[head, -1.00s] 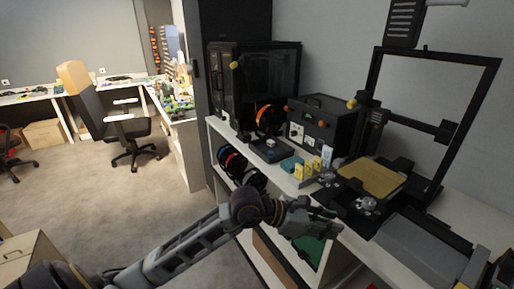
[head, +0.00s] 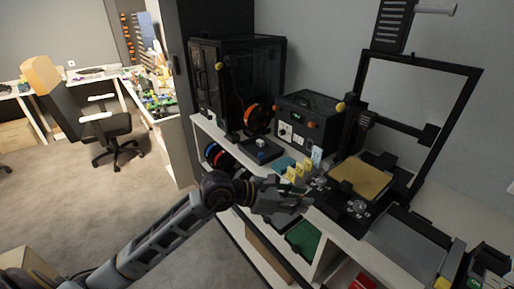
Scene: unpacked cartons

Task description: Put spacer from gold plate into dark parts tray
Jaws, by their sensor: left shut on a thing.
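The gold plate (head: 374,184) is the flat bed of the open-frame 3D printer on the white bench, and its visible top looks bare. My left gripper (head: 302,202) is at the bench's front edge, left of the gold plate and nearer to me than the tray. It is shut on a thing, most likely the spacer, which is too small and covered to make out. My right gripper is out of view.
Yellow cards (head: 297,171) and a pale blue bottle-like thing (head: 316,155) stand between my left gripper and the black box (head: 306,118). A teal piece lies beside them. The printer frame (head: 462,115) rises at the right. Spools sit on the shelf below.

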